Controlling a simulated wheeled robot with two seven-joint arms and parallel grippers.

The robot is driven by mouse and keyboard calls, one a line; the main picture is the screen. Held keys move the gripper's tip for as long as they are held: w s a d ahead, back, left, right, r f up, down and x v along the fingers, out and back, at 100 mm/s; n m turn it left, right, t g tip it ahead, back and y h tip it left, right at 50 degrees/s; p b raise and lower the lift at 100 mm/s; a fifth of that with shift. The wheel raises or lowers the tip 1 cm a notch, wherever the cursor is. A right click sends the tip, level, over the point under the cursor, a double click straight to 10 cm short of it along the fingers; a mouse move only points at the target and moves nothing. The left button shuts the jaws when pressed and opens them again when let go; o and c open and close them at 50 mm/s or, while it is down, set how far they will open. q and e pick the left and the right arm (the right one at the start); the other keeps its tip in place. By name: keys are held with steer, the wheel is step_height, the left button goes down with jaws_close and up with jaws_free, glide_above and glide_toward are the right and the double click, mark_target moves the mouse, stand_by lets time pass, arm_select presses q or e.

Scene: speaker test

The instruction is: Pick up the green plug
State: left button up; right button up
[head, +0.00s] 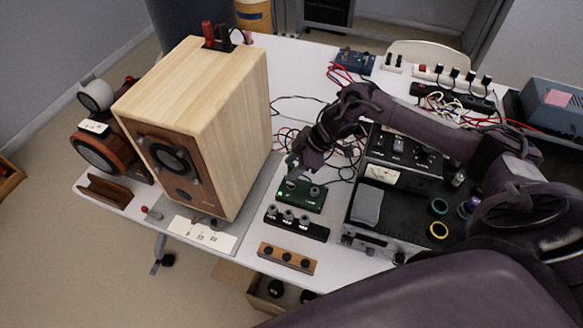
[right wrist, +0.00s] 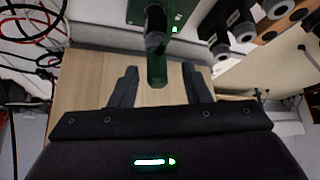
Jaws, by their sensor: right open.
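The green plug (right wrist: 157,68) shows in the right wrist view as a green cylinder with a dark middle part. It points from the green box (right wrist: 133,12) toward my right gripper (right wrist: 159,76). The gripper is open, with one finger on each side of the plug and a visible gap to each. In the head view, my right gripper (head: 297,167) is just above the back left part of the green box (head: 302,197), which has a lit green light. The gripper covers much of the plug there. My left gripper is not in view.
A large wooden speaker (head: 240,115) stands close to the left of my right gripper. A black socket strip (head: 297,229) and a wooden strip (head: 287,258) lie in front of the green box. A black instrument (head: 403,178) is to the right, with loose cables (head: 345,150) behind.

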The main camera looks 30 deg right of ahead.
steer(key=x, duration=0.2)
steer(key=shift+w+a+f, duration=0.1)
steer(key=shift+w+f, duration=0.15)
steer(key=shift+f, duration=0.05)
steer(key=shift+s, duration=0.1)
steer(key=shift+c, duration=1)
jaws_close()
steer(key=shift+r, duration=0.1)
step_height(320, 180, up, 20)
steer(key=b, duration=0.1)
steer(key=shift+b, duration=0.35)
